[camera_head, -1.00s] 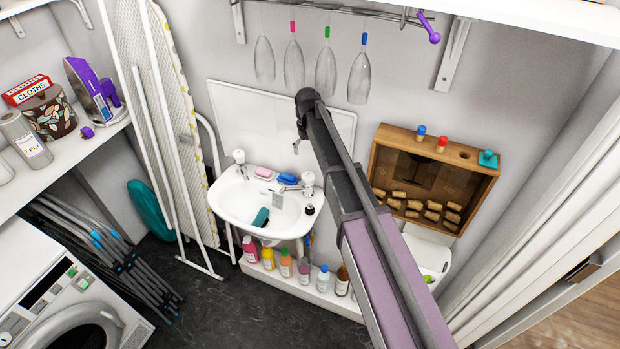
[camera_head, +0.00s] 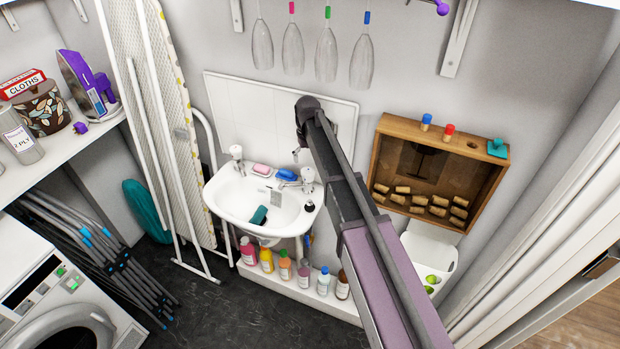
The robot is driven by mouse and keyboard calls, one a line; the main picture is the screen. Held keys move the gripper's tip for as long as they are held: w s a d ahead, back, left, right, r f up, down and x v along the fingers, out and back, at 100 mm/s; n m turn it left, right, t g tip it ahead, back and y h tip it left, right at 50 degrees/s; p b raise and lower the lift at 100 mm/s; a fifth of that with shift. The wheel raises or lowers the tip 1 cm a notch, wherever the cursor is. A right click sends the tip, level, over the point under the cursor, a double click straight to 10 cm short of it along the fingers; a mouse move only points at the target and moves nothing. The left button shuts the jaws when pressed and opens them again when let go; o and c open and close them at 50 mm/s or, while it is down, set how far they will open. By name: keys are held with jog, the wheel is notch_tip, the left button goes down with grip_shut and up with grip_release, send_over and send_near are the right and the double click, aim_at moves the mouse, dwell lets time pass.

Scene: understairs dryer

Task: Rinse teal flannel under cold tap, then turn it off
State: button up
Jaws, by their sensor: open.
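The teal flannel (camera_head: 260,215) lies in the white basin (camera_head: 222,213), near its front wall. A tap (camera_head: 237,160) stands at the basin's back left and another tap (camera_head: 306,182) at its right. I cannot tell from colour marks which is cold, or whether water runs. My arm reaches in from the lower right, its far joint in front of the splashback. Only a small part of my gripper (camera_head: 296,152) shows, above the back of the basin and apart from the flannel. It is open; most of it is hidden behind my arm.
Pink soap (camera_head: 261,169) and a blue item (camera_head: 287,175) sit on the basin's back rim. Several bottles (camera_head: 285,268) stand below. Glasses (camera_head: 326,58) hang above. A wooden cabinet (camera_head: 486,190) is to the right, an ironing board (camera_head: 168,130) to the left.

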aim_at(308, 171)
jog(key=shift+f+b, duration=3.45)
jog(key=shift+f, duration=0.3)
